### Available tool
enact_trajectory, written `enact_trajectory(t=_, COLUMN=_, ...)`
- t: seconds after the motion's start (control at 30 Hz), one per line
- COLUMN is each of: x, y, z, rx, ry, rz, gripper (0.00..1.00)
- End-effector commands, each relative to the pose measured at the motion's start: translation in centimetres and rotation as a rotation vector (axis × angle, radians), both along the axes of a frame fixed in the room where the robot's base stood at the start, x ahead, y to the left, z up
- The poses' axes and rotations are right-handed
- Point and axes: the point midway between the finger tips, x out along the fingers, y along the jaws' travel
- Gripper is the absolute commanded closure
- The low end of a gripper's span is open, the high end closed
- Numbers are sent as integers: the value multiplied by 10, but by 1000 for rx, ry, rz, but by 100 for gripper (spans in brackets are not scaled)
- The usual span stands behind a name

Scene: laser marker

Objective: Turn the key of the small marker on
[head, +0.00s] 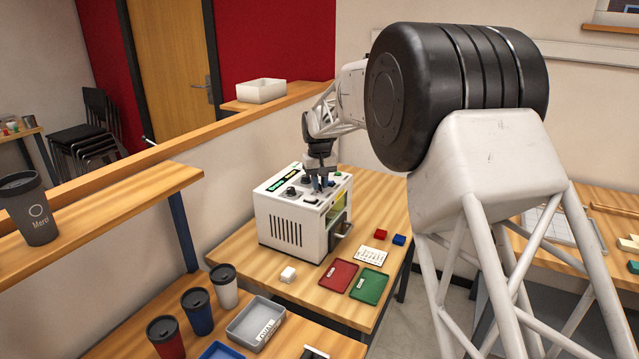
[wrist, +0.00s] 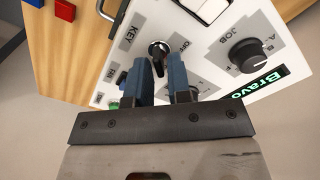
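The small marker (head: 292,228) is a white box machine on the wooden table, with controls and green displays on its top panel. In the wrist view the panel (wrist: 207,28) shows a dark key switch (wrist: 158,50) beside the word KEY. My gripper (wrist: 163,64) points down at this panel, its two blue fingers apart with a gap between them. The key switch shows at that gap, just past the fingertips; I cannot tell whether they touch it. In the head view my gripper (head: 322,184) is over the top panel and hides the key.
On the panel is a black JOB knob (wrist: 249,55). Near the marker lie a red tray (head: 338,276), a green tray (head: 369,286), a card (head: 371,255), a red block (head: 380,234), a blue block (head: 399,240) and a white block (head: 288,274). Cups stand at the front left.

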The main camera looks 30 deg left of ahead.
Motion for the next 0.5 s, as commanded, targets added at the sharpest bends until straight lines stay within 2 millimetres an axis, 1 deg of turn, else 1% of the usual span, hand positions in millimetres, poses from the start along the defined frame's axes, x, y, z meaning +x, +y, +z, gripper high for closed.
enact_trajectory(t=0.03, x=0, y=0, z=0, rx=0, ry=0, rz=0, gripper=74)
enact_trajectory(t=0.07, x=0, y=0, z=0, rx=0, ry=0, rz=0, gripper=70)
enact_trajectory(t=0.1, x=0, y=0, z=0, rx=0, ry=0, rz=0, gripper=67)
enact_trajectory(t=0.37, x=0, y=0, z=0, rx=-1, ry=1, rz=1, gripper=67)
enact_trajectory(t=0.5, x=0, y=0, z=4, rx=0, ry=0, rz=1, gripper=67)
